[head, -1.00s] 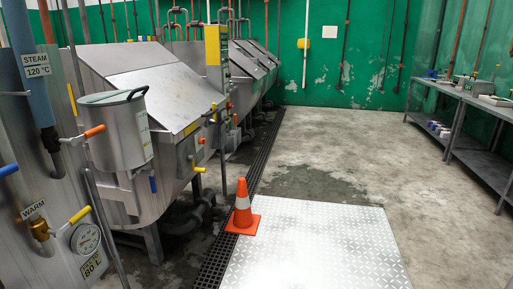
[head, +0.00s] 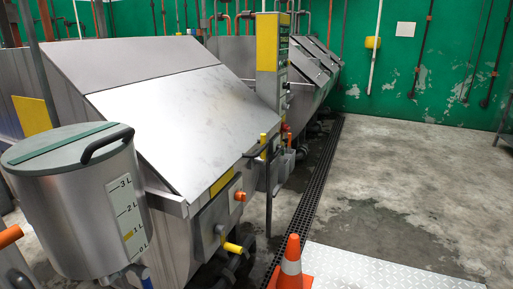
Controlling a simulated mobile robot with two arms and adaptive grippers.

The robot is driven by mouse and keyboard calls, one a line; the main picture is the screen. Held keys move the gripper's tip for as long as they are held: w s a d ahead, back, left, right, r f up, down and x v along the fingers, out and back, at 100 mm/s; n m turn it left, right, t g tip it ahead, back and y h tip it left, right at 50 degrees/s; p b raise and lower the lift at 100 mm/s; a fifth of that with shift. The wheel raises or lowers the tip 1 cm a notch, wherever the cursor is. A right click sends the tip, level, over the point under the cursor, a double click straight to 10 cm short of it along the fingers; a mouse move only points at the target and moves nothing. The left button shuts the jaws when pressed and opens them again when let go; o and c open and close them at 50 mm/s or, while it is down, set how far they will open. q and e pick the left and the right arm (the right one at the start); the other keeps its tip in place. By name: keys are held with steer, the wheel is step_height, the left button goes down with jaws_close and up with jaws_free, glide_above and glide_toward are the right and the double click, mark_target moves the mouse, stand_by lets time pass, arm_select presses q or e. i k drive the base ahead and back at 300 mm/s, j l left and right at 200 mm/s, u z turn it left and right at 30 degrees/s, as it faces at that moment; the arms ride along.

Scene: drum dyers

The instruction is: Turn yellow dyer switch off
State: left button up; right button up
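A steel drum dyer (head: 170,105) with a sloped lid fills the left and middle of the head view. A yellow plate (head: 223,182) is on its front edge. Below the plate, a small box (head: 213,215) on the dyer's front carries an orange-red knob (head: 240,196). A tall control column (head: 267,75) with a yellow upper part stands at the dyer's far side. A small red part (head: 284,127) shows low on it. I cannot tell which of these is the switch or how it is set. Neither gripper is in view.
A steel measuring bucket (head: 75,205) stands at the near left. A yellow-handled valve (head: 233,248) sticks out low in front. An orange cone (head: 291,265) stands by the floor grate (head: 308,195) and a metal floor plate (head: 375,272). The concrete floor to the right is clear.

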mark_target(284, 127)
steer(key=i, duration=1.05)
steer(key=i+l+u, duration=0.15)
steer(key=u, duration=0.25)
steer(key=i+l+u, duration=0.1)
steer(key=l+u, duration=0.35)
steer(key=i+l+u, duration=0.1)
steer(key=u, duration=0.3)
steer(key=l+u, duration=0.4)
